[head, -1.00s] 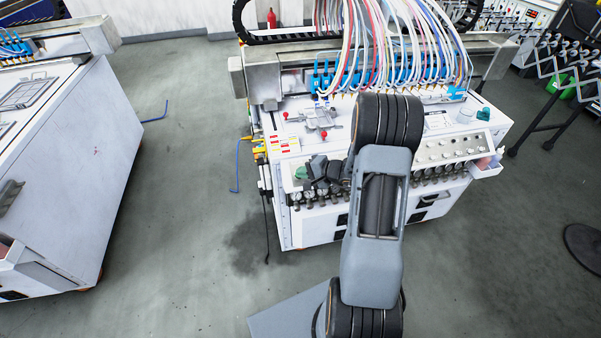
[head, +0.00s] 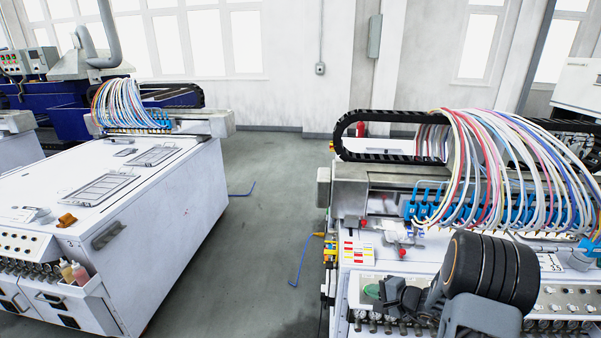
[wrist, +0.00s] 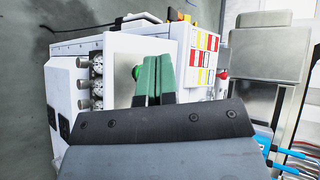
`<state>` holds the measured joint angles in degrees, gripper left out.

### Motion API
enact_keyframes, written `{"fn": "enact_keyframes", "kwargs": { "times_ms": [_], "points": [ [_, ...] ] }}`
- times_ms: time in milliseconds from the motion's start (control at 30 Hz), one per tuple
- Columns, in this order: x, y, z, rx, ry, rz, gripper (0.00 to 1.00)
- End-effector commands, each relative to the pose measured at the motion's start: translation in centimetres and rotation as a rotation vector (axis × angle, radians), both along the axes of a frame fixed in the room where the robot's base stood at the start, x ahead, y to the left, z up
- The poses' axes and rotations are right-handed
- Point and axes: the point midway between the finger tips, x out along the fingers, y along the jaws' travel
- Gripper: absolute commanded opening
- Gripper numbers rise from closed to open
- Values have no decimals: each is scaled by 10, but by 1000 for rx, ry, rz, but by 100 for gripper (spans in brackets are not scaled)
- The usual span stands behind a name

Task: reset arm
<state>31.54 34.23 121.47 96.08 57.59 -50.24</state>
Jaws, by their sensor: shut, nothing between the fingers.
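My gripper (wrist: 153,80) shows in the wrist view with its two green fingers together and nothing between them. It points toward the front corner of the white gantry machine (wrist: 75,92). In the head view my gripper (head: 372,291) is small, with a green tip over the machine's front panel, left of my dark arm joint. I cannot tell whether the fingertips touch the panel. My arm covers part of the machine's front.
Colored hoses (head: 530,165) and a black cable chain (head: 385,155) run above the machine. Red-knobbed clamps (head: 400,243) stand on its top. A second white machine (head: 170,235) stands at left.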

Motion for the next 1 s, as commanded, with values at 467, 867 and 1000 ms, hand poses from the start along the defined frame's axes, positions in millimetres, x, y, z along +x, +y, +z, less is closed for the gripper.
{"fn": "enact_keyframes", "kwargs": {
  "times_ms": [467, 867, 1000],
  "points": [
    [-146, 67, 49, -448, 480, 569, 0],
    [-197, 76, 141, -1157, 263, 778, 0],
    [-201, 88, 161, -1216, 164, 781, 0]
  ]
}}
